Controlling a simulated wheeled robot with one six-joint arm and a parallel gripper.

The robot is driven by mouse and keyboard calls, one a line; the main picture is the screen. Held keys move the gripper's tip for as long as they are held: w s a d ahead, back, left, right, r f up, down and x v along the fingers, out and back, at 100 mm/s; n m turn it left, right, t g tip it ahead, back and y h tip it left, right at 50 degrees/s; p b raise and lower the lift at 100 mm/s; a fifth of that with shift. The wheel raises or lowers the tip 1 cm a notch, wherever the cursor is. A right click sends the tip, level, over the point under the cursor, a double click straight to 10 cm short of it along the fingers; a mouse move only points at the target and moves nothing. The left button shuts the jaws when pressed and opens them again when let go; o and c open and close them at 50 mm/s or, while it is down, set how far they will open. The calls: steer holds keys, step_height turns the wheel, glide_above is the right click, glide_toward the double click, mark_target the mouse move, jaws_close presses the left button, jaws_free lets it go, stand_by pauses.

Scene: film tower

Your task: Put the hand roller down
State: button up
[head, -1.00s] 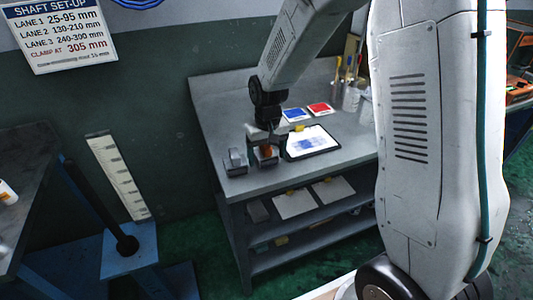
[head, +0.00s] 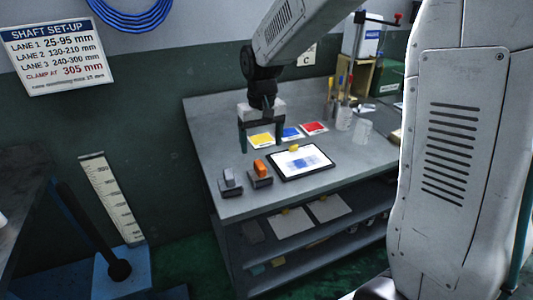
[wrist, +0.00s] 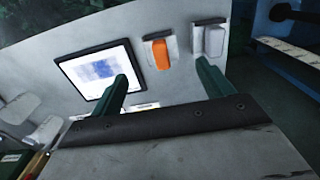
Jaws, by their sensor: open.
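The orange-topped piece, which looks like the hand roller (head: 260,168), rests in a small dark and grey holder (head: 261,182) near the bench's front left. It also shows in the wrist view (wrist: 160,54), beyond the fingertips. A similar holder with a grey piece (head: 230,183) stands just left of it. My gripper (head: 262,142) is open and empty, above the bench and behind the orange piece, apart from it. Its two green fingers are spread in the wrist view (wrist: 163,75). The roller's underside is hidden in its holder.
A framed board with a blue print (head: 312,167) and a yellow knob lies right of the holders. Yellow, blue (head: 292,133) and red (head: 314,128) cards lie behind. Cups with brushes (head: 343,118) stand at the back right.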

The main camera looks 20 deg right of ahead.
steer(key=shift+s+r, duration=0.1)
steer(key=shift+r, duration=0.2)
steer(key=s+d+r, duration=0.1)
steer(key=s+r, duration=0.1)
steer(key=s, duration=0.7)
steer(key=s+d+r, duration=0.1)
steer(key=s+r, duration=0.2)
steer(key=s, duration=0.7)
steer(key=s+r+t, duration=0.1)
steer(key=s+r, duration=0.2)
steer(key=s, duration=0.7)
steer(key=shift+d, duration=0.4)
steer(key=shift+o, duration=0.4)
steer(key=shift+r, duration=0.1)
